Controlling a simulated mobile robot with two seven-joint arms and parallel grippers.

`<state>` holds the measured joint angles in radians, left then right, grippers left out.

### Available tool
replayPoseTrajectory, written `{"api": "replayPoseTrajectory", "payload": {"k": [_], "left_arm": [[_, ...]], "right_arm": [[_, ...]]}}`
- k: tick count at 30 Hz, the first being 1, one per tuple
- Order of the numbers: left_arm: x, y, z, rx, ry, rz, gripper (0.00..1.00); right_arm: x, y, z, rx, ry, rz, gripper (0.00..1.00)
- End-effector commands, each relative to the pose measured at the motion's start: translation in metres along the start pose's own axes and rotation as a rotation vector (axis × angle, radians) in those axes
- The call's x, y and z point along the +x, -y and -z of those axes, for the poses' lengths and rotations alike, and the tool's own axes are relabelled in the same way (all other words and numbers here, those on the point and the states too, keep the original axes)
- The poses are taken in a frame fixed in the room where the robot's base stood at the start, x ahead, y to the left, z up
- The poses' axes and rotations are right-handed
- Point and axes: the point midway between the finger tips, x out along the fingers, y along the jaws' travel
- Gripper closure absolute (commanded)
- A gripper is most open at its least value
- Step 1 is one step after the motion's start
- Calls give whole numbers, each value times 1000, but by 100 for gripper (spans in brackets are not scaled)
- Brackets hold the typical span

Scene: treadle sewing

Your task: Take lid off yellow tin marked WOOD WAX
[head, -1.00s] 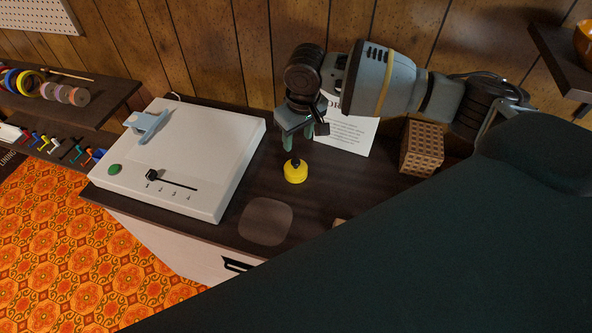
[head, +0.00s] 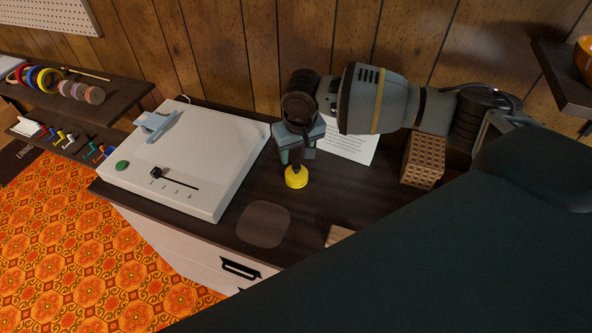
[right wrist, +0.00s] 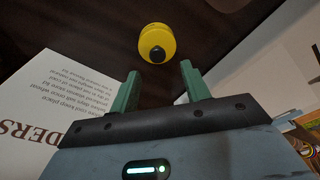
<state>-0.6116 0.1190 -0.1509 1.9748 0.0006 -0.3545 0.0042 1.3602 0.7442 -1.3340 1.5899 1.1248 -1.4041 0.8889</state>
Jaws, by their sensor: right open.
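The small round yellow tin (head: 297,182) stands on the dark worktop in the head view, with a dark knob on top. It also shows at the top of the right wrist view (right wrist: 155,36), the dark knob (right wrist: 157,54) facing the gripper. No lettering on it can be read. My right gripper (right wrist: 159,73) is open and empty, its green fingers pointing toward the tin, with the knob lined up between them but beyond the tips. In the head view the right gripper (head: 293,160) hangs just above and behind the tin, its fingertips partly hidden. My left gripper is not in view.
A white box with a slider (head: 215,150) stands left of the tin. A printed sheet (head: 347,147) is behind the gripper, and a perforated brown block (head: 423,160) is to the right.

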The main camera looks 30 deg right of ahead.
Motion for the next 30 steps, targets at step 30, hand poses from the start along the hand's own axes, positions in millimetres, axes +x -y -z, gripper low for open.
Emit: {"api": "replayPoseTrajectory", "payload": {"k": [30], "left_arm": [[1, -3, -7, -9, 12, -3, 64]], "right_arm": [[50, -3, -4, 1, 0, -1, 92]]}}
